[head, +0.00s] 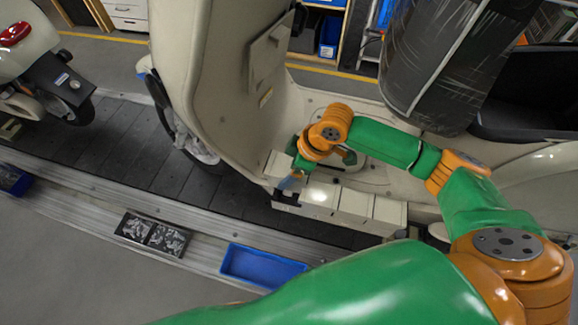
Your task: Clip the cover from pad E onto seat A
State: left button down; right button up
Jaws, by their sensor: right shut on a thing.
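My right gripper (290,181) reaches in from the right and points down at the left end of a cream stepped ledge (355,203) along the scooter's near side. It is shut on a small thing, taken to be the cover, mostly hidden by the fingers. A dark part shows just below the fingertips; whether it belongs to the cover or the ledge I cannot tell. The ledge has several block-like sections. No letters are readable, so I cannot tell which place is seat A or pad E. My left gripper is not in view.
The cream scooter (215,85) stands on the dark slat conveyor (130,145). A black-wrapped part (430,60) hangs at upper right. A blue tray (262,266) and a dark parts box (152,234) lie along the near rail. Another scooter (30,65) stands at left.

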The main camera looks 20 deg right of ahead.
jog(key=shift+f, duration=0.2)
jog(key=shift+f+b, duration=2.3)
jog(key=shift+f, duration=1.45)
jog(key=shift+f, duration=0.25)
jog(key=shift+f+p, duration=0.2)
jog(key=shift+p, duration=0.35)
jog(key=o, duration=1.2)
jog(key=shift+s, duration=0.1)
